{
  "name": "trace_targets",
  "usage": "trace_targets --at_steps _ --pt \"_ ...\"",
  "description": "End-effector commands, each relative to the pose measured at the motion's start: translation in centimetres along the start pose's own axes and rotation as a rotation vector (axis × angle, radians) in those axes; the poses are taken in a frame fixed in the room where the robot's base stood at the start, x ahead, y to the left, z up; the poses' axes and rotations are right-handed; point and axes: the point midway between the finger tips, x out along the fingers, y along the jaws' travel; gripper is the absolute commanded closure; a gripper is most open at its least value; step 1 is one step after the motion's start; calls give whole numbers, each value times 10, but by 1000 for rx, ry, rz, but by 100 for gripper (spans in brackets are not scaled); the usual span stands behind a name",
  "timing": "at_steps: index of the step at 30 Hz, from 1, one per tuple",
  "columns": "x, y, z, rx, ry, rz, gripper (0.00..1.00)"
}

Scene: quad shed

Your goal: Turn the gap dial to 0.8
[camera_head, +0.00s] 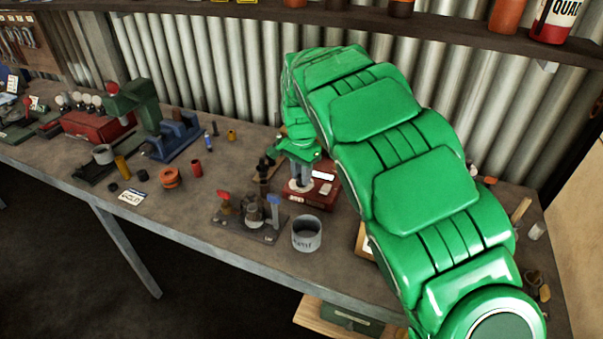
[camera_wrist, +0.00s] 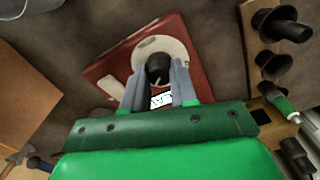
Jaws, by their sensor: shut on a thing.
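The gap dial is a black round knob (camera_wrist: 158,69) with a light pointer mark, set on a pale round plate (camera_wrist: 180,45) on a red box (camera_wrist: 105,70). In the wrist view my gripper (camera_wrist: 158,72) has its two grey fingers on either side of the knob, shut on it. The plate's numbers are too small to read. In the head view my gripper (camera_head: 300,180) points down at the red box (camera_head: 318,194), and my green arm covers part of the bench behind it. The knob is hidden there by the fingers.
A blue vise (camera_head: 175,138), an orange spool (camera_head: 170,178) and a red cylinder (camera_head: 196,168) are to the left.

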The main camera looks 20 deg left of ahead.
Motion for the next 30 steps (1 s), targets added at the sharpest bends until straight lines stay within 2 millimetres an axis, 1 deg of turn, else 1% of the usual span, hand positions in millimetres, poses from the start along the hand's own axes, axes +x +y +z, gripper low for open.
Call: trace_targets --at_steps 5,6,10,18,22,26,30 --pt "-2 -1 -2 0 4 -5 100" --pt "-2 -1 -2 0 4 -5 68" --pt "-1 0 -1 0 3 -3 48" --pt "-1 0 0 -1 1 -1 47" --pt "-4 0 -1 -1 1 -2 47" --pt "-13 -1 -1 -1 2 -3 47" --pt "-32 0 -1 0 2 -3 47"
